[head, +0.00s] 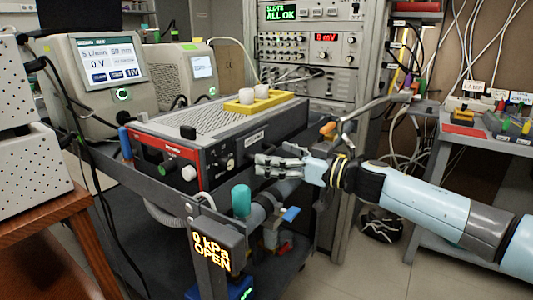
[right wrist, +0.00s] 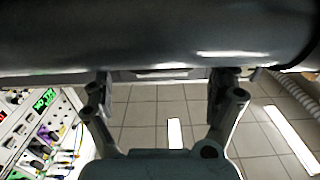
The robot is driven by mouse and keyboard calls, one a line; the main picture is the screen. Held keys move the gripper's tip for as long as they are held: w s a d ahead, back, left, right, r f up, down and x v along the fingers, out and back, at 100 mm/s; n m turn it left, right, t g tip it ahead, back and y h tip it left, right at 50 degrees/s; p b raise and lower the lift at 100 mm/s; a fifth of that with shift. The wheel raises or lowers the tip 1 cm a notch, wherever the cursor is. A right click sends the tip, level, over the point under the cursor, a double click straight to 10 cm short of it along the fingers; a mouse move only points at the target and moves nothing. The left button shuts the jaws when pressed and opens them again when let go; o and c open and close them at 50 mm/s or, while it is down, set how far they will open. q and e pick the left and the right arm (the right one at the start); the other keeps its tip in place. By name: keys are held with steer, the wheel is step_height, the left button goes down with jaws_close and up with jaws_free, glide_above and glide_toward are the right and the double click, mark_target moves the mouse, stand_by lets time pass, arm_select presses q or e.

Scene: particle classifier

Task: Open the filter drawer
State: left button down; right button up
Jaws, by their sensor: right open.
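A black and grey instrument box (head: 230,150) sits on the cart, with a perforated grey top and a front panel of knobs. I cannot tell for sure which part is the filter drawer. My right gripper (head: 265,165) is open beside the box's right-hand face, low under a pale label. In the right wrist view the fingers (right wrist: 165,82) are spread wide below a large dark glossy surface (right wrist: 160,40). A thin pale strip lies along its lower edge between the fingertips. I see nothing gripped; contact is unclear. My left gripper is out of view.
A yellow rack (head: 238,107) with white cups stands on the box. Below the gripper are a teal-capped part (head: 241,200), pipes and a display (head: 212,248) reading "0 kPa OPEN". A side table (head: 452,129) stands at right. Floor between is mostly free.

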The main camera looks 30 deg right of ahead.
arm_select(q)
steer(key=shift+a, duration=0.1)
arm_select(e)
steer(key=shift+x, duration=1.4)
